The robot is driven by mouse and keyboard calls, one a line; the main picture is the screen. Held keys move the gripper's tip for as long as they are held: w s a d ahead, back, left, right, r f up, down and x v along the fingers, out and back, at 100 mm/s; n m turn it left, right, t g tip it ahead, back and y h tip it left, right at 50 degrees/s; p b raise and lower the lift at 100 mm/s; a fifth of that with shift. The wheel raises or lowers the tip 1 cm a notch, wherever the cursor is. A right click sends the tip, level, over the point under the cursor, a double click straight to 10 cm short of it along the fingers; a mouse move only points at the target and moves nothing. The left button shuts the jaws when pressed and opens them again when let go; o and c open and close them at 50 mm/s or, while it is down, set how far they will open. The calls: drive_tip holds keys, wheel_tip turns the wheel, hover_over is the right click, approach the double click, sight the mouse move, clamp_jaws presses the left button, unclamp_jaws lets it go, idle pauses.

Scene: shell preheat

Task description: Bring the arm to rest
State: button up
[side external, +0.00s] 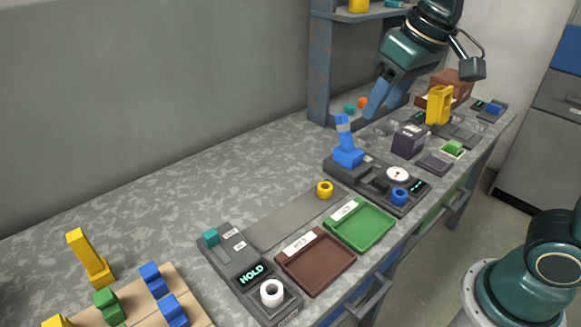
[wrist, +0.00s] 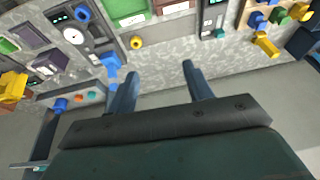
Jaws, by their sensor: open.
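My gripper (side external: 377,98) hangs high over the back of the bench, near the blue shelf post in the side view. In the wrist view its two blue-grey fingers (wrist: 158,84) are spread wide with nothing between them. Beneath and beyond the fingers there is only speckled counter and wall. In the side view the fingers overlap, so the gap between them is hard to see there. My gripper is apart from the blue upright piece (side external: 345,135), which stands below and to its left.
The speckled bench (side external: 150,205) has clear room at middle left. A blue shelf post (side external: 320,70) stands near my gripper.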

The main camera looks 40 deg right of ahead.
drive_tip(key=s+d+f, duration=0.2)
drive_tip(key=s, duration=0.4)
drive_tip(key=s+d+f+t, duration=0.1)
drive_tip(key=s+d+f, duration=0.1)
drive_tip(key=s, duration=0.4)
drive_tip(key=shift+s+d+f+t+h, duration=0.2)
drive_tip(key=shift+d+f+t+h, duration=0.1)
drive_tip(key=shift+f, duration=0.1)
idle(1.3)
